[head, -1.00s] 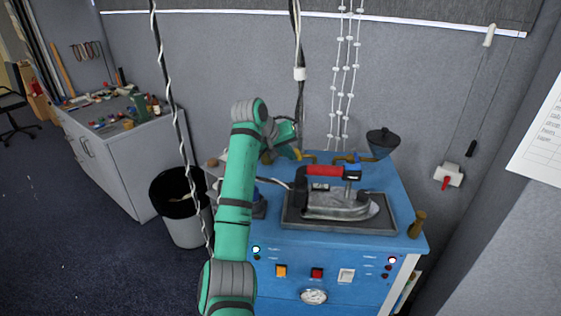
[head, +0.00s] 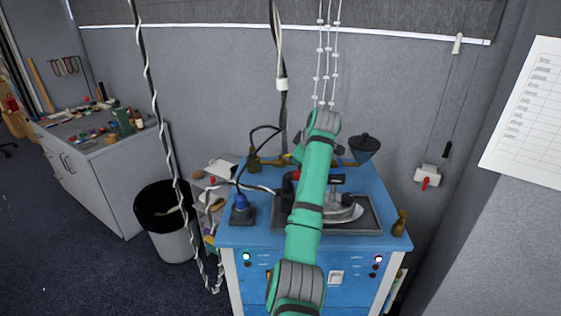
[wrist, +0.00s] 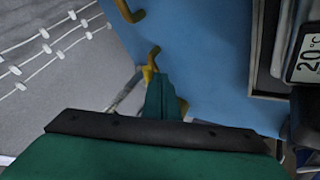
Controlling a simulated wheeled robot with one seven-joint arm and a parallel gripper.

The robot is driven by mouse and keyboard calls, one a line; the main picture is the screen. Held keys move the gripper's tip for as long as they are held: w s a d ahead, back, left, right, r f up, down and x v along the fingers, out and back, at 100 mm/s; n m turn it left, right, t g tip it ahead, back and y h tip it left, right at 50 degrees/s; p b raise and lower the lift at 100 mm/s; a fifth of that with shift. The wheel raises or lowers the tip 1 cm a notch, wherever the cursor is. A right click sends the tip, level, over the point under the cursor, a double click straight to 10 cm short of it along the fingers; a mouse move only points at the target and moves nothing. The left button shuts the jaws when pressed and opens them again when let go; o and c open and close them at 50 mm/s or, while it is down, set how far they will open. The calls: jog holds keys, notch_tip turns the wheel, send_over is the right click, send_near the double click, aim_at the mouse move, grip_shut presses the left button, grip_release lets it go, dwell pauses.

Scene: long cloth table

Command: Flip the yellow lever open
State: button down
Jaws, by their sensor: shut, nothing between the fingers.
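Yellow pipe-like parts lie along the back of the blue machine top. In the head view one (head: 345,162) shows right of my arm and another (head: 287,160) left of it. In the wrist view, one bent yellow piece (wrist: 131,12) is at the top and another (wrist: 151,62) rises just beyond my fingertips. I cannot tell for sure which is the lever. My gripper (wrist: 161,78) is shut, with its green fingers close to the second piece; whether they touch is unclear. In the head view my arm hides the gripper.
The blue machine (head: 250,238) carries an iron (head: 345,212) on a dark tray, partly behind my arm. A dark funnel (head: 363,147) stands at the back right and a blue-capped item (head: 240,210) at the left. A bin (head: 170,225) stands left; white beaded cords (head: 322,60) hang behind.

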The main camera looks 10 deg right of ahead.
jog(key=shift+w+d+n+y, duration=0.25)
jog(key=shift+n+y, duration=0.15)
jog(key=shift+n, duration=0.1)
jog(key=shift+a, duration=0.25)
jog(key=shift+w+a, duration=0.45)
jog(key=shift+a, duration=0.05)
jog(key=shift+s+a+f, duration=0.15)
jog(key=shift+s+a, duration=0.1)
jog(key=shift+a, duration=0.15)
jog(key=s, duration=0.1)
jog(key=s+a, duration=0.1)
jog(key=s, duration=0.1)
jog(key=shift+s, duration=0.15)
jog(key=v, duration=0.9)
